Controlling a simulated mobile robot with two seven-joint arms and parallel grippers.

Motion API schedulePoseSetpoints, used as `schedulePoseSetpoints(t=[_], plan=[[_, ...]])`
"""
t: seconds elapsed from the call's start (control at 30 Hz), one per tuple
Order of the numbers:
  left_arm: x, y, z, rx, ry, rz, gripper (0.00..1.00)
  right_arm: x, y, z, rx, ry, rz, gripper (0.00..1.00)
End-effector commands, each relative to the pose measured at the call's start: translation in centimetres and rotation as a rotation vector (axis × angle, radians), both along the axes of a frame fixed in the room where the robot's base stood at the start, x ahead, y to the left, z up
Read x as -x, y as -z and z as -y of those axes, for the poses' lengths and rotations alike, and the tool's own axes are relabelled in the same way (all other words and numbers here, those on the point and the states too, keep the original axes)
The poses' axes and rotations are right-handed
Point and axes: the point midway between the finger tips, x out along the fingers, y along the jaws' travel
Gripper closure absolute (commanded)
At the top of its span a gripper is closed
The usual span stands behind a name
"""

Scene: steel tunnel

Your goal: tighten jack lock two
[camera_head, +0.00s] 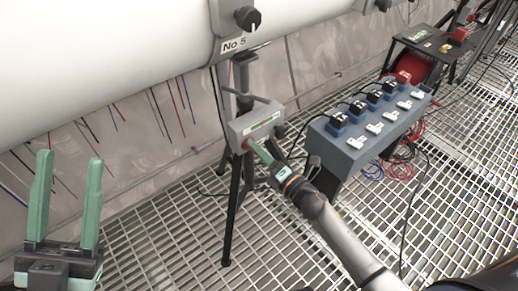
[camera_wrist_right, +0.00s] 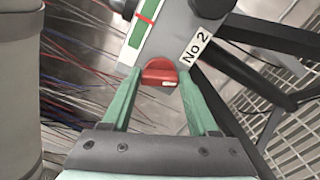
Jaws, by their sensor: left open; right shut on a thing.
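The jack's grey box (camera_head: 240,128) sits on a black tripod (camera_head: 237,195) under the white pipe. Its red lock knob (camera_wrist_right: 158,70) shows in the right wrist view, beside a "No 2" label (camera_wrist_right: 196,46) and a green-and-white scale strip (camera_wrist_right: 139,30) with a red mark. My right gripper (camera_head: 252,147) reaches the front of the box from the lower right. Its green fingers are shut on the red knob, one fingertip on each side, partly hiding it in the head view. My left gripper (camera_head: 69,165) is open and empty at the lower left, away from the jack.
A grey-blue box (camera_head: 345,155) with several black and white connectors stands right of the jack. A red cable reel (camera_head: 412,68) is behind it. Loose cables (camera_head: 400,160) lie on the grating floor (camera_head: 165,235). Thin coloured wires stick out from the wall at left.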

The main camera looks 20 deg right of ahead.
Motion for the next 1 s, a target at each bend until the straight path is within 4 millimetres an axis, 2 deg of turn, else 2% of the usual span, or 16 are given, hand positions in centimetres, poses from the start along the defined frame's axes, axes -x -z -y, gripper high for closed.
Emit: schedulePoseSetpoints(t=[0.2,0.5,1.0], plan=[[0.0,-0.9,-0.1,-0.011,-0.012,0.007,0.50,0.0,-0.1,0.1,-0.169,0.001,-0.062,0.96],[0.0,-1.6,-0.1,-0.014,-0.018,0.011,0.50,0.0,0.1,0.1,-0.321,0.002,-0.118,0.96],[0.1,-1.7,-0.2,-0.014,-0.021,0.011,0.50,0.0,0.2,0.1,-0.381,0.001,-0.139,0.96]])
